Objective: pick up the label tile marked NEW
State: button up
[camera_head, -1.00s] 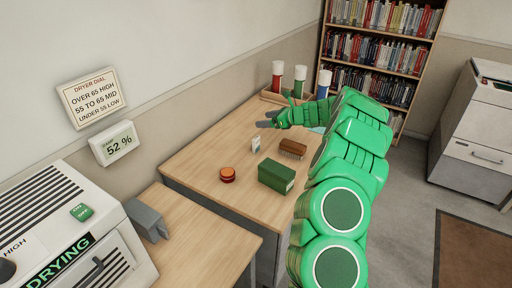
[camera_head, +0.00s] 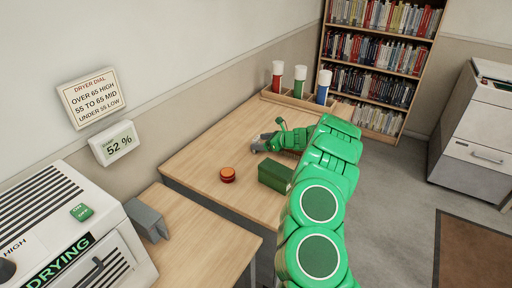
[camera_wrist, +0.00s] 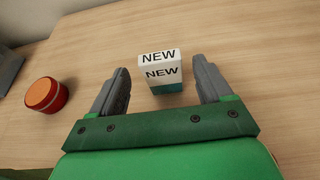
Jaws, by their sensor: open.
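The label tile marked NEW (camera_wrist: 162,72) is a small white block with a teal lower edge. It stands on the wooden table in the wrist view, with NEW on its top and front. My gripper (camera_wrist: 163,82) is open, with one grey finger on each side of the tile and a gap to each. It holds nothing. In the head view my gripper (camera_head: 260,142) is low over the middle of the table, and the tile is hidden or too small to make out there.
An orange-red round tin (camera_wrist: 46,95) stands left of my gripper. A green box (camera_head: 275,175) stands close to my arm on the table (camera_head: 205,155). A rack (camera_head: 295,98) with red, green and blue tubes is at the back. The table's left part is clear.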

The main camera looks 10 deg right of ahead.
aim_at(258, 142)
jog(key=x, duration=0.4)
jog(key=shift+d+f, duration=0.1)
jog(key=shift+f, duration=0.05)
jog(key=shift+w+a+f, duration=0.15)
jog(key=shift+w+a, duration=0.25)
jog(key=c, duration=1.1)
